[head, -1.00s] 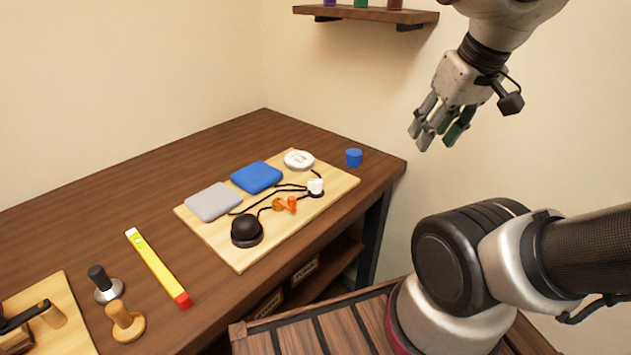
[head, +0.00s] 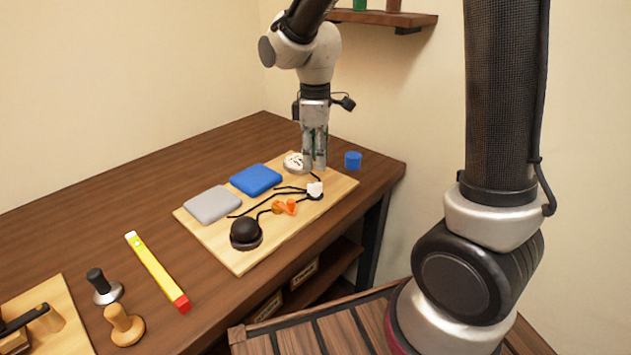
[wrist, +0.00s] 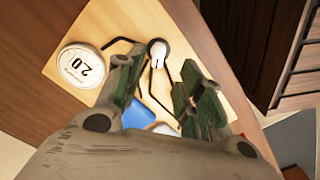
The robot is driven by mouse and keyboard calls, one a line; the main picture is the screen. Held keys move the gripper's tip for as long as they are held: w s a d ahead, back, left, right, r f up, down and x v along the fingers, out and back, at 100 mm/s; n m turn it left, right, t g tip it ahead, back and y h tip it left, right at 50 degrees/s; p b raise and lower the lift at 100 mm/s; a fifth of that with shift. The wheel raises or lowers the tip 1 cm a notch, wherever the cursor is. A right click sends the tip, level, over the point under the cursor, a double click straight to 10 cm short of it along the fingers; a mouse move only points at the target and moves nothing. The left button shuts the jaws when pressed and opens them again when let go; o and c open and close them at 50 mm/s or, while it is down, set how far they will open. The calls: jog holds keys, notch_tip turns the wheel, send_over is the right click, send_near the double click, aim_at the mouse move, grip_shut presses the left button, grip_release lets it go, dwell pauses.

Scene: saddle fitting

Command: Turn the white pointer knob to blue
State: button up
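The white pointer knob (head: 315,189) stands on a dark round base near the right edge of the light wooden board (head: 335,186). In the wrist view the knob (wrist: 158,50) shows just beyond the fingertips, roughly between them. A blue pad (head: 256,179) lies on the board, partly hidden by the fingers in the wrist view.
A white disc marked 2.0 (wrist: 80,66) lies beside the fingers. A grey pad (head: 212,204), black dome (head: 246,232), orange piece (head: 286,207) and black cords share the board. A blue cylinder (head: 353,160) stands right of it. A yellow level (head: 157,270) lies left.

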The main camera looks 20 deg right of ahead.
aim_at(315, 183)
jog(key=shift+w+a+f+n, duration=0.15)
jog(key=shift+f+n, duration=0.1)
jog(key=shift+n, duration=0.45)
notch_tip(315, 183, down, 7)
jog(key=shift+f, duration=0.2)
jog(key=shift+c, duration=0.3)
grip_shut()
